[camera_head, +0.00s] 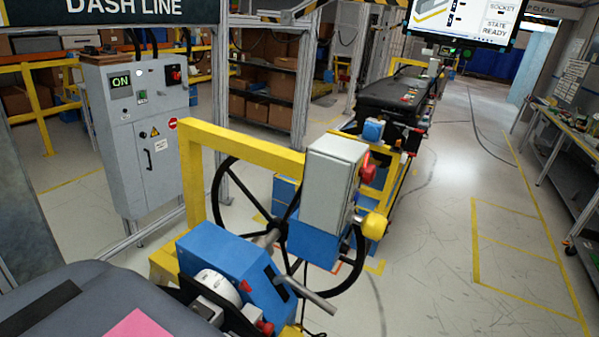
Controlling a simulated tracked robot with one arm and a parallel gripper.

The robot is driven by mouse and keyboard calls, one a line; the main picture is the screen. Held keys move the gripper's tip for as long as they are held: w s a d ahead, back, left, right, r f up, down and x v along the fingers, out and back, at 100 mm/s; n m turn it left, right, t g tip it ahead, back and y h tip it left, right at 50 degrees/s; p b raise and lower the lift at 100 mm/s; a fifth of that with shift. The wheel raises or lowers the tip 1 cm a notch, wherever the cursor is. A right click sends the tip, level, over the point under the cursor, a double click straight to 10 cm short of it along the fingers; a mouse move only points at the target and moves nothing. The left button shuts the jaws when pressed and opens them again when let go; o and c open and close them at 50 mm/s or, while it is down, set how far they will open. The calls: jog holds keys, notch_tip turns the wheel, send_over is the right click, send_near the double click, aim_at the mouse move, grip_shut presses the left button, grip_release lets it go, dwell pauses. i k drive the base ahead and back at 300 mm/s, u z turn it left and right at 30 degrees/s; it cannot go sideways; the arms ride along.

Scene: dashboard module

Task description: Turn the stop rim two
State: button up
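A large black spoked wheel (222,180) stands upright past my gripper. Its rim is partly hidden by a grey box (333,185), and a yellow knob (375,225) shows near its right side. A red stop-like button (367,168) sits on the right face of the grey box; I cannot tell which part is the stop rim. My gripper (306,272) has a blue body and two metal fingers set well apart. It appears open and empty, on the near side of the wheel. Contact with the wheel cannot be told.
A yellow frame (245,148) surrounds the wheel's upper left. A grey control cabinet (140,130) reading ON stands at the left. A black dashboard (395,92) lies on the line behind. A screen (462,20) reads STATE READY. Open floor (430,240) lies right; a workbench (570,125) stands farther right.

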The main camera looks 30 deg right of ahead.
aim_at(369, 170)
jog(key=u, duration=0.45)
jog(key=k, duration=0.9)
jog(key=z, duration=1.15)
jog(key=i, duration=1)
jog(key=u, duration=0.05)
